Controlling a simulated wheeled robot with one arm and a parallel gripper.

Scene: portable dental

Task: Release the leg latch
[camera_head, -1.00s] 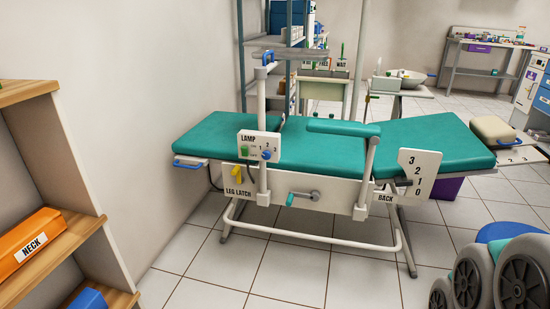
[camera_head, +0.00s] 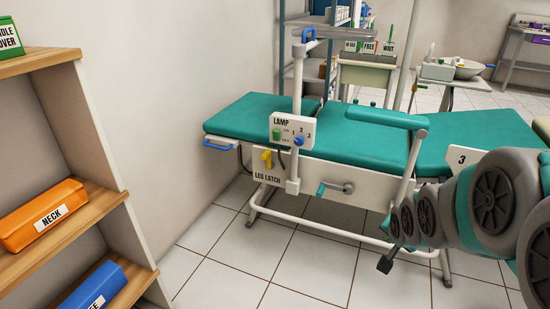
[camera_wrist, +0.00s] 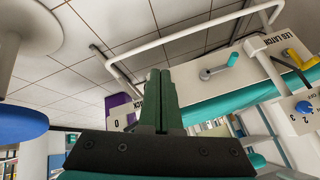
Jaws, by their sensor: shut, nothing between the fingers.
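The yellow leg latch handle (camera_head: 267,157) sits on the white LEG LATCH plate (camera_head: 266,177) on the near side of the teal dental couch (camera_head: 350,145), toward its left end. In the wrist view the yellow handle (camera_wrist: 299,60) is at the far right, by the tilted LEG LATCH lettering. My gripper (camera_head: 385,264) is low in front of the couch, to the right of the latch and well apart from it. In the wrist view its green fingers (camera_wrist: 157,95) are together, with nothing held.
The LAMP panel (camera_head: 292,132) and its white post (camera_head: 297,90) stand just right of the latch. A crank with a teal grip (camera_head: 322,189) is further right. A wooden shelf (camera_head: 85,190) with an orange NECK box (camera_head: 40,215) is at left. The floor between is clear.

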